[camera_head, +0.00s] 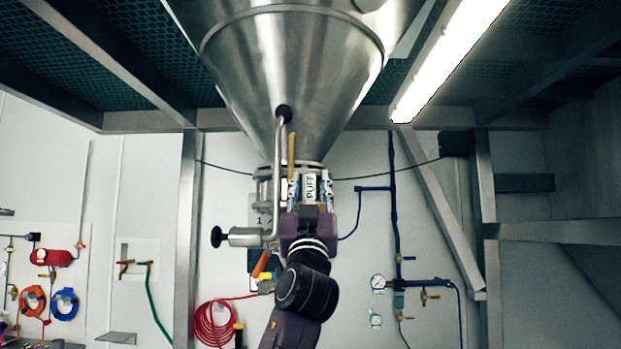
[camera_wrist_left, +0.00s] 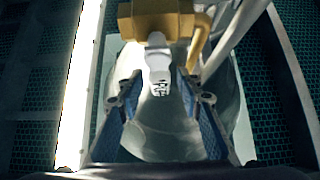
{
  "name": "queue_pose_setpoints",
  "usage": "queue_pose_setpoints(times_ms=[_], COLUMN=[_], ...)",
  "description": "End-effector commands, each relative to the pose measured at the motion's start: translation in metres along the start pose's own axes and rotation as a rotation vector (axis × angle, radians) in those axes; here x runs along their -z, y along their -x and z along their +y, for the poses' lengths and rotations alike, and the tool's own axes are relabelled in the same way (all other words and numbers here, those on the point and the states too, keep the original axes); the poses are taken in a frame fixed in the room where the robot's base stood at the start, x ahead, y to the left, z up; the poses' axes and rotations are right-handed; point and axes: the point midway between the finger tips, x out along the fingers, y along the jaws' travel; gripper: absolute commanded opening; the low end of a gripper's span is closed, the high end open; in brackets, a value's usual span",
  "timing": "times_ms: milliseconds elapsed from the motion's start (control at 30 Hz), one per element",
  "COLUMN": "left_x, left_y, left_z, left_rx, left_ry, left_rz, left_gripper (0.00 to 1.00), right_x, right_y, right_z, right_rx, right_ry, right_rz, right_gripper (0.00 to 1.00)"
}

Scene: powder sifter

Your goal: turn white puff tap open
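The white puff tap (camera_head: 310,187), with PUFF printed on its handle, is below the steel cone in the head view. In the left wrist view the white tap (camera_wrist_left: 158,66) hangs from a yellow valve body (camera_wrist_left: 160,22). My left gripper (camera_head: 311,178) is in front of it, pointing up. Its blue-padded fingers (camera_wrist_left: 158,88) are open, one on each side of the handle's lower end. Gaps show between handle and pads, so they appear apart. The gripper hides what is behind it in the head view. My right gripper is not in view.
The steel hopper cone (camera_head: 290,75) is above my gripper. A bent pipe (camera_head: 277,175) and a side valve with a black knob (camera_head: 217,237) are close on the left. An orange lever (camera_head: 261,263) is lower left. Free space is on the right before the blue wall piping (camera_head: 393,200).

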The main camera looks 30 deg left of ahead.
Motion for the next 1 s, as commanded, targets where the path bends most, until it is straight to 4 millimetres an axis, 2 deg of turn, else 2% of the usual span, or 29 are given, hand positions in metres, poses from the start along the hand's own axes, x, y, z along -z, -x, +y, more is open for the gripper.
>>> queue_pose_setpoints(times_ms=[233, 567, 1000], left_x=[-0.0006, -0.0005, -0.0020], left_y=[-0.0005, -0.0004, 0.0008], left_z=[0.0000, -0.0001, -0.0005], left_rx=[0.000, 0.000, 0.009], left_ry=[-0.001, -0.001, 0.009], left_rz=[0.000, 0.000, -0.001], left_gripper=[0.33, 0.00, 0.00], right_x=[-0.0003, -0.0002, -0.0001], right_y=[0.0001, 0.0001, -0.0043], right_z=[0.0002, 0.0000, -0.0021], right_rx=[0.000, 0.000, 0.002], right_ry=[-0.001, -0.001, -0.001], right_rz=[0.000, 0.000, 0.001], right_gripper=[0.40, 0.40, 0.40])
